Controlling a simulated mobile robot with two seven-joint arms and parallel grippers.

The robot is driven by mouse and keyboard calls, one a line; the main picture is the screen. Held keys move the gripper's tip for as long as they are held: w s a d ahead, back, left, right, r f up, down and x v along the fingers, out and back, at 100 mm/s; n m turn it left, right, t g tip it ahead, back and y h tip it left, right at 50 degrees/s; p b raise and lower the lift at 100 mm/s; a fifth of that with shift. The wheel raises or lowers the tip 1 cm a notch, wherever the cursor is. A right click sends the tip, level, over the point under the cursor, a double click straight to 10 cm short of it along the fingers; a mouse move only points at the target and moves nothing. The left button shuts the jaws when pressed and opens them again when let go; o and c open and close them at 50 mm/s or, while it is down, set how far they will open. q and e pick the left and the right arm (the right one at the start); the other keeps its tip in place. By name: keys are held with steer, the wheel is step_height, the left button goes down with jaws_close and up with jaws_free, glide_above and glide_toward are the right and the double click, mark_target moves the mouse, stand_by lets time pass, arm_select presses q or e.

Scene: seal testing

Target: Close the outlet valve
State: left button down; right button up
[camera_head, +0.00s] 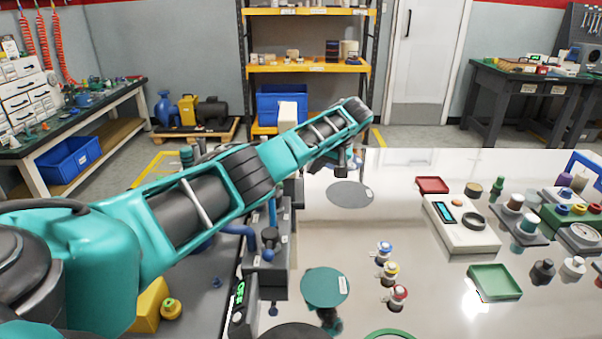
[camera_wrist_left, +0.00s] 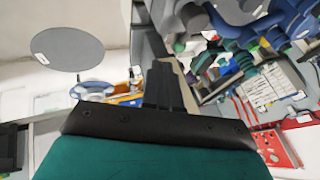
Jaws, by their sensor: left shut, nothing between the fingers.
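My left arm reaches across from the left in the head view, and its gripper (camera_head: 342,160) hangs over the far part of the bench, partly hidden by the wrist. In the left wrist view the dark fingers (camera_wrist_left: 163,82) are together with nothing between them. A dark test rig (camera_head: 272,262) with blue pipe parts (camera_head: 267,254) stands below and left of the gripper, partly hidden by my arm. Blurred blue pipes (camera_wrist_left: 288,22) also show in the left wrist view, apart from the fingers. I cannot tell which part is the outlet valve. My right gripper is not in view.
A grey disc (camera_head: 349,194) and a green disc (camera_head: 325,287) lie on the glossy bench. Small fittings with blue (camera_head: 384,247), yellow (camera_head: 390,267) and red (camera_head: 399,291) tops stand mid-bench. A white device (camera_head: 462,226) and trays occupy the right.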

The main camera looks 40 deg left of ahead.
arm_select(q)
steer(key=a+f+b, duration=0.1)
steer(key=a+f, duration=0.1)
steer(key=s+a+f, duration=0.1)
steer(key=a+f, duration=0.2)
steer(key=a+f+b, duration=0.1)
steer(key=a+f, duration=0.1)
steer(key=shift+s+a+f+b, duration=0.15)
steer(key=shift+a+f+b, duration=0.15)
steer(key=shift+f+b, duration=0.1)
steer(key=shift+s+a+f, duration=0.1)
steer(key=shift+s+a, duration=0.05)
steer(key=shift+a, duration=0.05)
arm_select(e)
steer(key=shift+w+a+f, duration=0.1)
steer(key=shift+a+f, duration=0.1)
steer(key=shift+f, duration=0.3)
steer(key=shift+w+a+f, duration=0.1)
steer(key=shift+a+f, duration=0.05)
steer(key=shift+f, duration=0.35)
